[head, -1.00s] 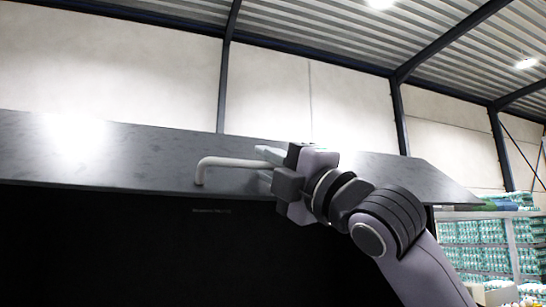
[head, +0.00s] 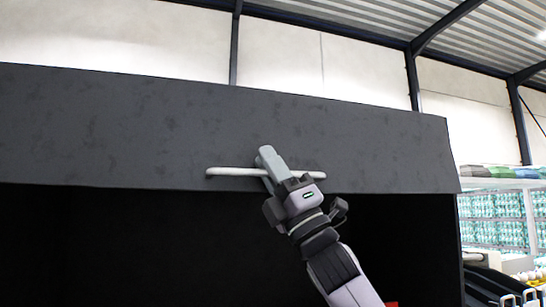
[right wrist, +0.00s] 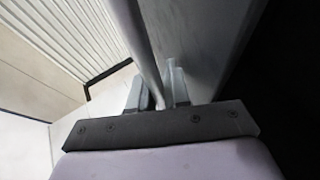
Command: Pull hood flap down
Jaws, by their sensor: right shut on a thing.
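The hood flap (head: 120,125) is a wide dark grey panel across the head view, with a black opening below it. A pale bar handle (head: 228,171) runs along the flap near its lower edge. My right gripper (head: 268,170) is shut on the handle near its middle, one finger in front of the bar. In the right wrist view the handle (right wrist: 144,45) passes between the fingers of my gripper (right wrist: 162,85), and the flap (right wrist: 195,40) lies beside it. My left gripper is not in view.
At the right, shelves hold stacks of teal egg trays (head: 492,222), with coloured stacks on top. Some eggs (head: 530,277) show at the lower right edge. The inside of the black opening (head: 130,245) is too dark to make out.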

